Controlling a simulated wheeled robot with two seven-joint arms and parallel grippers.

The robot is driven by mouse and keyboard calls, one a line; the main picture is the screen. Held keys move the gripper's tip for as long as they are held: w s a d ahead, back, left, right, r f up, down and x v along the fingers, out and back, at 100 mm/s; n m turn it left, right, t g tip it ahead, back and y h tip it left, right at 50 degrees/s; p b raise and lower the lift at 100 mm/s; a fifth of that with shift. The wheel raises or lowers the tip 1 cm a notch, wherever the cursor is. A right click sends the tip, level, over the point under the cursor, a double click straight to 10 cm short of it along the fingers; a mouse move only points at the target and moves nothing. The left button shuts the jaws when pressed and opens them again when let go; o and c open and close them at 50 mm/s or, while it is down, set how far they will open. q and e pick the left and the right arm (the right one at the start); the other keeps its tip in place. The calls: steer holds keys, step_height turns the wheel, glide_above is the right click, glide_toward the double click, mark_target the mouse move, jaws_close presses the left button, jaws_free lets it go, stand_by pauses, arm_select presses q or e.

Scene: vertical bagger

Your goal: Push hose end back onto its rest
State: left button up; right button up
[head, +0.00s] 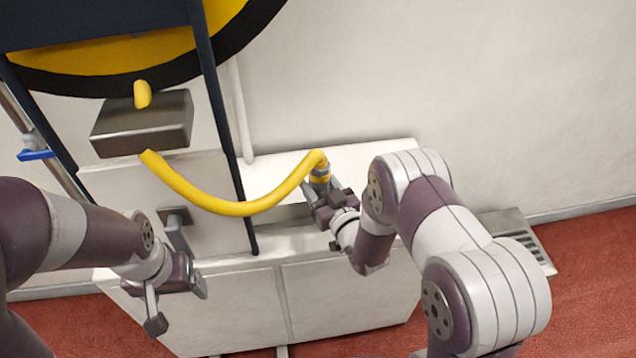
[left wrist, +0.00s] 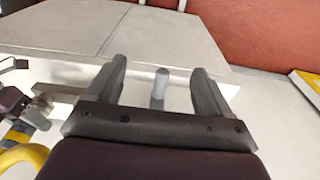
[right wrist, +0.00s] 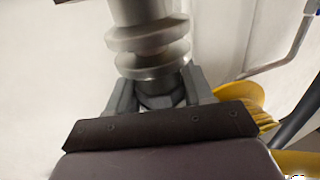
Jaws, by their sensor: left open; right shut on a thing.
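The yellow hose (head: 240,208) hangs in a sagging curve from the grey box below the drum to my right gripper. My right gripper (head: 321,189) is shut on the hose end (head: 320,173), above the white cabinet top. In the right wrist view, a metal fitting with round flanges (right wrist: 148,52) stands between the fingers. My left gripper (head: 178,306) is open and empty in front of the cabinet, apart from the hose. In the left wrist view, a grey peg (left wrist: 160,84) shows beyond its open fingers. I cannot tell which part is the rest.
The white cabinet (head: 340,300) stands against the wall. A grey bracket (head: 174,217) is above my left gripper. Dark frame posts (head: 224,120) rise behind the hose. A blue-handled valve (head: 36,155) is at the left. The red floor (head: 590,260) is clear at right.

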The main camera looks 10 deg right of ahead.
steer(key=shift+f+b, duration=0.5)
steer(key=shift+f, duration=0.1)
stand_by(0.3)
steer(key=o, duration=1.8)
steer(key=shift+p+v, duration=0.9)
steer(key=shift+v, duration=2.65)
steer(key=shift+r, duration=0.1)
steer(key=shift+w, duration=0.1)
